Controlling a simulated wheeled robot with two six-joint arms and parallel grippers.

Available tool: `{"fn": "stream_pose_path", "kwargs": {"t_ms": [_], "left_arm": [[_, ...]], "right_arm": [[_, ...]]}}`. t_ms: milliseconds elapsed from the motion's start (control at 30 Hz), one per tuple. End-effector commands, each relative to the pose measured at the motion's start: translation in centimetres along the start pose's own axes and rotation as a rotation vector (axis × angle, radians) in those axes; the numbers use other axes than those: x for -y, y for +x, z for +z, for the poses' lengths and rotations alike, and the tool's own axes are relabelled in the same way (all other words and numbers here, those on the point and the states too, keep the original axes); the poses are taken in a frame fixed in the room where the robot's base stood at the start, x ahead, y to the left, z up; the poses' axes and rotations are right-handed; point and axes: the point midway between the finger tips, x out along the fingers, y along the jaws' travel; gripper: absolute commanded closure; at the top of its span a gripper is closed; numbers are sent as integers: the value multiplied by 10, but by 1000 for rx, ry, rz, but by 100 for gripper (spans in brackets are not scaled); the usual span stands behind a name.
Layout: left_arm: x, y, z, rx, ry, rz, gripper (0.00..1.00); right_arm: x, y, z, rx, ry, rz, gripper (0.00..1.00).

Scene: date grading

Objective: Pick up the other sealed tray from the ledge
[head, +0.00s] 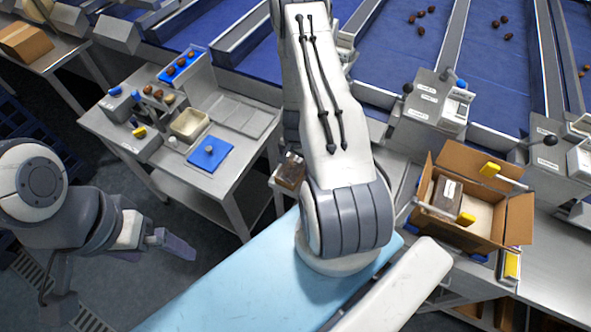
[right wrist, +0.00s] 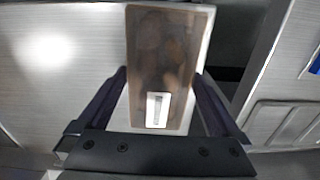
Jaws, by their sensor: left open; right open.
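A sealed tray (head: 289,172) of dark dates with a clear lid lies on the ledge, just left of my right arm. In the right wrist view the tray (right wrist: 160,65) shows a white label near its close end. My right gripper (right wrist: 160,88) is open, with one finger on each side of the tray; I cannot tell whether they touch it. In the head view my right arm hides this gripper. Another sealed tray (head: 446,194) is inside the open cardboard box (head: 462,236) at the right. My left gripper (head: 160,246) is open and empty over the floor at the left.
Blue conveyor lanes (head: 400,60) with loose dates run along the back. Steel dividers and posts stand near the box.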

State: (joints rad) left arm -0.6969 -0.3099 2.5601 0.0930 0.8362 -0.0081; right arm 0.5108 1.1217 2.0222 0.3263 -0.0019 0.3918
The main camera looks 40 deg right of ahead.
Motion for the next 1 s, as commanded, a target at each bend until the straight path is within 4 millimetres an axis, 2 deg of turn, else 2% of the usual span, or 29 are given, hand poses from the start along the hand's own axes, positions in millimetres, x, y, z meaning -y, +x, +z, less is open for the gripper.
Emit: {"fn": "stream_pose_path", "kwargs": {"t_ms": [133,167,300,333,367,733,1000], "left_arm": [[0,-1,0,0,0,0,0],[0,-1,0,0,0,0,0],[0,-2,0,0,0,0,0],[0,-2,0,0,0,0,0],[0,-2,0,0,0,0,0],[-1,-8,0,0,0,0,0],[-3,-38,-2,0,-1,0,0]], "right_arm": [[0,-1,0,0,-1,0,0],[0,-1,0,0,-1,0,4],[0,-1,0,0,0,0,57],[0,-1,0,0,0,0,69],[0,-2,0,-1,0,0,75],[0,-8,0,-1,-1,-1,75],[0,-38,0,-1,-1,-1,75]]}}
